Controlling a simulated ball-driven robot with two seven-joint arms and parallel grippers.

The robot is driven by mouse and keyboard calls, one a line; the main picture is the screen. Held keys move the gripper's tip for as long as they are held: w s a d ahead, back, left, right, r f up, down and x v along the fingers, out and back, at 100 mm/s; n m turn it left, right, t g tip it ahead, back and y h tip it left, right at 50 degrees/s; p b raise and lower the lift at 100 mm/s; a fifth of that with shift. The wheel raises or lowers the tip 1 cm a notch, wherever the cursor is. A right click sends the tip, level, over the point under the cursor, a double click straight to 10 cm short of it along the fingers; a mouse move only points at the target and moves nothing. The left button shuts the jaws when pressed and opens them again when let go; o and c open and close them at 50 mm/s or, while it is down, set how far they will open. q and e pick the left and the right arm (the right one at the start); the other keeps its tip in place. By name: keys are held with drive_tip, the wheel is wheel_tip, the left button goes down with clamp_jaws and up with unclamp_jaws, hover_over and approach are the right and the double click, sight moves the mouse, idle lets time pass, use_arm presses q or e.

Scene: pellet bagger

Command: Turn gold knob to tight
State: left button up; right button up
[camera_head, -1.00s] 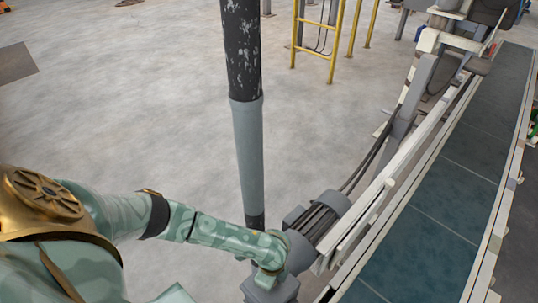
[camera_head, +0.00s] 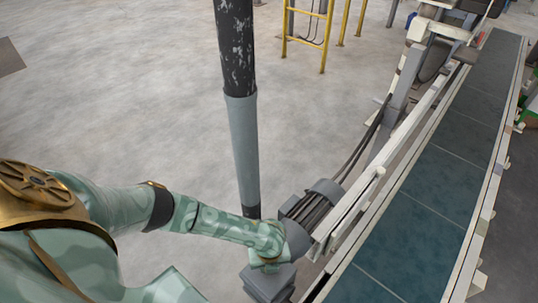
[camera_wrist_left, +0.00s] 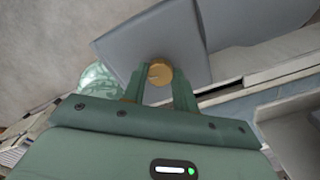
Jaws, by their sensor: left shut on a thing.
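The gold knob (camera_wrist_left: 160,73) shows in the left wrist view as a round gold cap on the face of a grey box (camera_wrist_left: 120,45). My left gripper (camera_wrist_left: 159,80) has its two green fingers on either side of the knob and is shut on it. In the head view my left arm reaches to the grey box (camera_head: 268,280) beside the conveyor; the knob and my left fingertips are hidden there behind my wrist. A marking for tight is not visible. My right gripper is not in view.
The conveyor belt (camera_head: 410,235) with its pale side rail (camera_head: 385,165) runs along the right. A grey motor (camera_head: 318,200) with cables sits by the box. A dark upright post (camera_head: 237,95) stands just behind. Open concrete floor (camera_head: 110,100) lies left.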

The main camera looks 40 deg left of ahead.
use_arm(q)
drive_tip(key=m, duration=0.4)
drive_tip(key=shift+m, duration=0.3)
drive_tip(key=m+b, duration=0.1)
drive_tip(key=m, duration=0.2)
drive_tip(key=shift+m, duration=0.3)
drive_tip(key=m, duration=0.3)
drive_tip(key=shift+f+m+b, duration=0.1)
drive_tip(key=shift+m+b, duration=0.6)
drive_tip(key=shift+m, duration=1.5)
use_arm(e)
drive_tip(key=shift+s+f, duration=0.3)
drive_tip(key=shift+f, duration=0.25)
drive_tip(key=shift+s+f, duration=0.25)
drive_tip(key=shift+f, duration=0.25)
use_arm(q)
drive_tip(key=o, duration=1)
drive_tip(key=shift+c, duration=0.2)
